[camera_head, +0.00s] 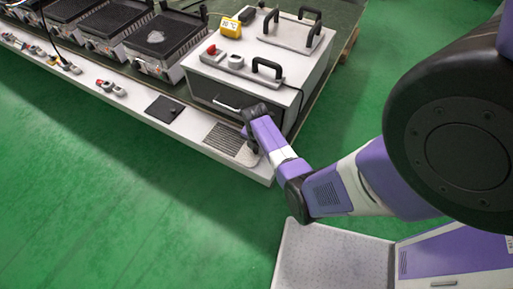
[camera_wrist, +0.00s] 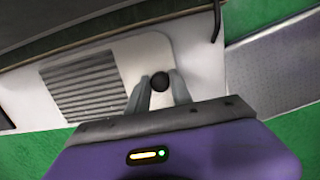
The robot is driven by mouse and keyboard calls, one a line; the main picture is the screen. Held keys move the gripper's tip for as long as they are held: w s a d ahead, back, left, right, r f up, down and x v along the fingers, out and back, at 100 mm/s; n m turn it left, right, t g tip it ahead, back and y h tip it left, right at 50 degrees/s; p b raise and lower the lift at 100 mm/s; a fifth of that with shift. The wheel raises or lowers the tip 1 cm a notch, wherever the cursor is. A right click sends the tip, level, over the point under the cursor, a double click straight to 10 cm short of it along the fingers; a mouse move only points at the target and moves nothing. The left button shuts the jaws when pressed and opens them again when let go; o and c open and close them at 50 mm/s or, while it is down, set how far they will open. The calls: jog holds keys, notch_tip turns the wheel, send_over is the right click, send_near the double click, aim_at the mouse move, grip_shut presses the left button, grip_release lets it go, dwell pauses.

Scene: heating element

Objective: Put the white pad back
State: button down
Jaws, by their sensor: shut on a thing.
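The white pad (camera_wrist: 130,58) is a pale flat plate with rounded corners, a grey ribbed patch (camera_wrist: 84,87) and a small black knob (camera_wrist: 159,82). In the head view the pad (camera_head: 250,159) is at the right end of the white ledge, partly hidden by my gripper (camera_head: 249,137). In the wrist view my gripper (camera_wrist: 160,88) has its two fingers on either side of the knob, shut on it. I cannot tell whether the pad rests on the ledge or is slightly raised.
A white box-shaped unit (camera_head: 206,89) with black handles stands just behind the ledge (camera_head: 140,113). A black square plate (camera_head: 164,108) lies left of the pad. Several dark-topped heaters (camera_head: 163,38) line the back left. Green floor (camera_head: 110,190) is open in front.

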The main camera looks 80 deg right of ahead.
jog(key=c, duration=1.1)
grip_release()
jog(key=shift+c, duration=0.2)
jog(key=shift+r, duration=0.1)
notch_tip(320, 180, up, 11)
jog(key=a+p, duration=0.1)
jog(key=a, duration=0.1)
jog(key=s+a+r+m+t+h, duration=0.1)
jog(key=s+a+m+t, duration=0.15)
jog(key=a, duration=0.65)
jog(key=s+a+r+m+t+h, duration=0.15)
jog(key=a+m+t, duration=0.25)
jog(key=a, duration=0.5)
jog(key=s+a+r+m+t+y, duration=0.1)
jog(key=s+a+r+m+t, duration=0.1)
jog(key=a+r, duration=0.3)
jog(key=s+a+r+m+t+y, duration=0.1)
jog(key=a+r, duration=0.4)
jog(key=r, duration=0.6)
jog(key=s+a+r+m+t+y, duration=0.2)
jog(key=s+a+r+m+t, duration=0.2)
jog(key=r, duration=0.5)
jog(key=shift+a+m+t, duration=0.55)
jog(key=shift+a+m, duration=0.25)
jog(key=shift+m, duration=0.05)
